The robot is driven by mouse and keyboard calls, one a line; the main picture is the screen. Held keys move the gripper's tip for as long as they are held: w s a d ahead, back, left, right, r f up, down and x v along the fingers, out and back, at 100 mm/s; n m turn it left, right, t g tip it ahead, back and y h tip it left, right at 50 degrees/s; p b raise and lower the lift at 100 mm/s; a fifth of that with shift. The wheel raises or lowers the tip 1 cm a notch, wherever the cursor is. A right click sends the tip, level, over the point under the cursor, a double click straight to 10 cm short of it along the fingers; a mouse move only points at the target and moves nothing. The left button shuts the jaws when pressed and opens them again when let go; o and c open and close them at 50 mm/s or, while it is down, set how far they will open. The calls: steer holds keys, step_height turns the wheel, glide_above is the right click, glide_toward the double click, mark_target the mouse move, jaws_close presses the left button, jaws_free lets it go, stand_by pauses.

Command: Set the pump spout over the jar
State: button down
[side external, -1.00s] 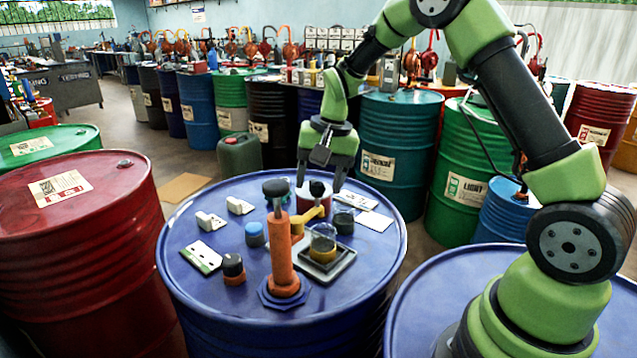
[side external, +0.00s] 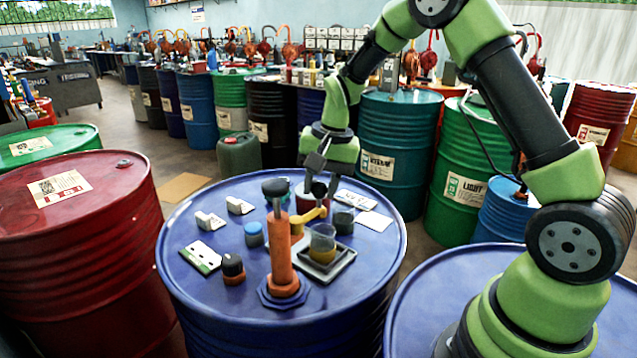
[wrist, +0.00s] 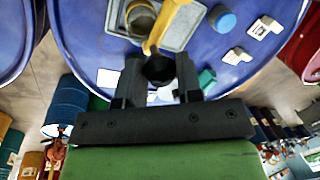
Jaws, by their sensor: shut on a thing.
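The orange hand pump (side external: 281,262) stands upright on the blue drum (side external: 200,300). Its yellow spout arm (side external: 308,215) reaches away from me, with a dark knob (side external: 319,188) at its outer end. My gripper (side external: 321,190) points down and is shut on this knob. In the wrist view the dark knob (wrist: 158,69) sits between both fingers, and the yellow spout (wrist: 166,28) runs up from it. The clear jar (side external: 322,243), with amber oil low in it, stands in a grey tray (side external: 340,266). The spout's outer end appears beside the jar, not above it.
A black-topped cap (side external: 233,265), a blue-capped bottle (side external: 254,235), a dark container (side external: 343,220) and pale clips (side external: 210,221) stand around the pump. A red container (side external: 310,192) is partly hidden behind the knob. Cards lie on the drum top.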

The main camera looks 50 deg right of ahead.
steer(key=c, duration=0.8)
jaws_free()
steer(key=r, duration=0.3)
steer(key=s+r, duration=0.1)
steer(key=r, duration=0.2)
steer(key=d+r, duration=0.1)
steer(key=r, duration=0.2)
steer(key=shift+s+r, duration=0.3)
steer(key=shift+r, duration=0.1)
steer(key=s+a+r+n+t, duration=0.2)
steer(key=s+a+r+n, duration=0.1)
steer(key=s+a+r, duration=0.4)
steer(key=s+a+n+t, duration=0.1)
steer(key=s, duration=0.3)
steer(key=s+a+n+t, duration=0.1)
steer(key=s, duration=0.3)
steer(key=s+f+n+t, duration=0.1)
steer(key=s+n, duration=0.1)
steer(key=s, duration=0.2)
steer(key=shift+s+a+y, duration=0.25)
steer(key=shift+a+y, duration=0.15)
